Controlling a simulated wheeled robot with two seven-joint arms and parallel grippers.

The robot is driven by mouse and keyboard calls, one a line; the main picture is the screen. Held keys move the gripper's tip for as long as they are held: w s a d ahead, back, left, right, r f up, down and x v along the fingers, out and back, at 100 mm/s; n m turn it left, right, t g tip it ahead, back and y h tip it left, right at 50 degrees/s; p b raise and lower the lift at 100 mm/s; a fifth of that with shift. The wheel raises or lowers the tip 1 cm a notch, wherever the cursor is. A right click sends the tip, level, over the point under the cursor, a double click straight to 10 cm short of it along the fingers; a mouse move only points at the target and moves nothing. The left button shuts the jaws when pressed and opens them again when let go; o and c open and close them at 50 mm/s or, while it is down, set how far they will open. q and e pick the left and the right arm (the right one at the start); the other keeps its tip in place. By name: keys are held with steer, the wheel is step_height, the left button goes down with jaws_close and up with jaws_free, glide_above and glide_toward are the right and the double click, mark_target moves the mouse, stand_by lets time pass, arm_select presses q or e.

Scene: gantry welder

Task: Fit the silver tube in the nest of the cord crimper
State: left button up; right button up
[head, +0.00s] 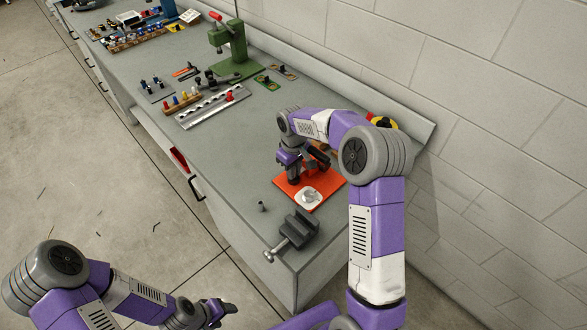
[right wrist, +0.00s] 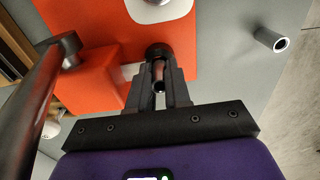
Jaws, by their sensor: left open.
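A small silver tube (head: 261,206) stands upright on the grey bench, apart from the orange-red base (head: 329,187). The right wrist view shows its bright ring end and dark bore (right wrist: 281,44). The crimper base carries a white round piece (head: 308,197) near its front corner. My right gripper (right wrist: 160,72) is low over the base, its fingers close together around a small dark, partly shiny cylindrical piece (right wrist: 159,54). Whether they grip it is unclear, and my arm hides much of the crimper. My left gripper (head: 222,311) is open and empty, off the bench edge.
A grey vise (head: 293,234) is at the bench's near corner. A green press (head: 233,55), a slotted rail (head: 212,106) and a rack of coloured pieces (head: 181,103) stand farther back. Bare bench lies left of the base. A block wall runs along the right.

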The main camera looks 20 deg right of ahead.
steer(key=o, duration=0.5)
steer(key=shift+s+f, duration=0.3)
steer(key=shift+c, duration=0.2)
steer(key=shift+o, duration=0.2)
steer(key=shift+d, duration=0.1)
steer(key=r, duration=0.2)
steer(key=r+p, duration=0.1)
steer(key=r, duration=0.5)
steer(key=shift+w+a+r+p, duration=0.1)
steer(key=shift+w+a+p, duration=0.05)
steer(key=shift+a+p, duration=0.2)
